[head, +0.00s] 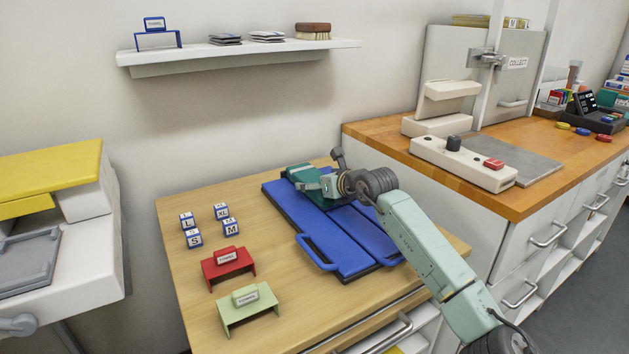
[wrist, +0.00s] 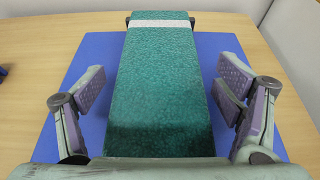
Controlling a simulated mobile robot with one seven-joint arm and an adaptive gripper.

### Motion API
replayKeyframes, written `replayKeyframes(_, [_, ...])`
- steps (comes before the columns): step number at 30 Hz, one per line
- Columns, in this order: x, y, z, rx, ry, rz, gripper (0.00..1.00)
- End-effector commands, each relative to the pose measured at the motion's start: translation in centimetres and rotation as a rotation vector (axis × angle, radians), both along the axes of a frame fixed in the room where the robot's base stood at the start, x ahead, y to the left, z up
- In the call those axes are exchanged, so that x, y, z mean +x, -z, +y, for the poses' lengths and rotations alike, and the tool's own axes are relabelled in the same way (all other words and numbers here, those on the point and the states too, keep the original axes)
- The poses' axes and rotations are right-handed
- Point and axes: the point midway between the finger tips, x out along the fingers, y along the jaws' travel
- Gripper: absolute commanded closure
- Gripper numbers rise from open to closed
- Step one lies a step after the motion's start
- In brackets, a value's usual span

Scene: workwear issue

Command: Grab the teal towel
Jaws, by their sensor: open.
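The teal towel (wrist: 160,80) is a folded, long bundle with a white band across its far end. It lies on the blue folding board (wrist: 85,75). In the head view the towel (head: 296,173) shows at the board's far left end, partly hidden by my gripper (head: 322,183). In the wrist view my gripper (wrist: 160,100) is open, with one finger on each side of the towel. A gap shows between each finger and the towel's sides. The towel's near end is hidden behind the gripper body.
The wooden table (head: 180,255) holds several lettered size blocks (head: 192,238), a red labelled stand (head: 228,265) and a green labelled stand (head: 247,305) left of the board. A wall shelf (head: 240,53) hangs behind. A wooden counter (head: 390,145) with a press stands right.

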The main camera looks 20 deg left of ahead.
Motion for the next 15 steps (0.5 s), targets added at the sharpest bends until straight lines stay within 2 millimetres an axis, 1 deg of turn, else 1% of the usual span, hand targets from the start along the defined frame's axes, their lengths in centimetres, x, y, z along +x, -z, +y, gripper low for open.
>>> replayKeyframes(3, [0.23, 0.18, 0.31, 0.0, 0.0, -0.001, 0.15])
replayKeyframes(8, [0.21, 0.21, 0.28, 0.0, 0.0, -0.001, 0.15])
replayKeyframes(15, [0.2, 0.19, 0.27, 0.0, 0.0, -0.001, 0.31])
